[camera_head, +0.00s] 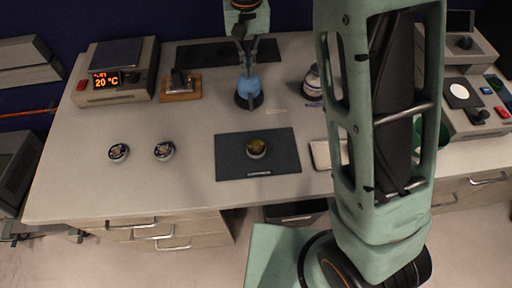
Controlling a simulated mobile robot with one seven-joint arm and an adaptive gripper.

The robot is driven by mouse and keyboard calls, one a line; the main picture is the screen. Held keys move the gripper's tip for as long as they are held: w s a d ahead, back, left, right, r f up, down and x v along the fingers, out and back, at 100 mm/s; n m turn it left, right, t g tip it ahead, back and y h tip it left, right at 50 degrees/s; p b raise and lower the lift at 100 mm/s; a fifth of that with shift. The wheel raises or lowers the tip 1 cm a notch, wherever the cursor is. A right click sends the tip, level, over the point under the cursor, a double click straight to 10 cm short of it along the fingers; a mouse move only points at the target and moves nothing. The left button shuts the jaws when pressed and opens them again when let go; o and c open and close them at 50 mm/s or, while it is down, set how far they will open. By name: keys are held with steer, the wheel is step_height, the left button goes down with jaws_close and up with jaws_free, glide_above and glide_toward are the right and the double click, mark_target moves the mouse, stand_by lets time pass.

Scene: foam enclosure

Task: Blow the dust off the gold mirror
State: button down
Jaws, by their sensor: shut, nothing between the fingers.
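The gold mirror (256,148) is a small round disc with a dark gold face. It lies on a dark mat (230,165) near the front middle of the bench; dust on it is too small to make out. A blue bulb, seemingly a blower (249,84), stands upright on a black base behind the mat. My gripper (245,66) points down just above the bulb, shut and empty. Whether the fingertips touch the bulb's top cannot be told. Two other round mirrors, one at the left (118,152) and one nearer the mat (164,151), lie on the bare bench.
A hotplate reading 20 °C (115,75) and a small wooden-based device (181,86) stand at the back left. A jar (313,82) stands right of the bulb. A pale flat tray (322,154) is partly hidden by my arm. The bench between bulb and mat is clear.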

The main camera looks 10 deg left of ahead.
steer(key=shift+f+b, duration=0.75)
steer(key=shift+f, duration=0.65)
steer(key=shift+r, duration=0.1)
steer(key=shift+r+p, duration=1.45)
steer(key=shift+r, duration=0.3)
step_height(320, 180, up, 6)
steer(key=p, duration=0.4)
steer(key=shift+p, duration=0.3)
steer(key=shift+d, duration=0.1)
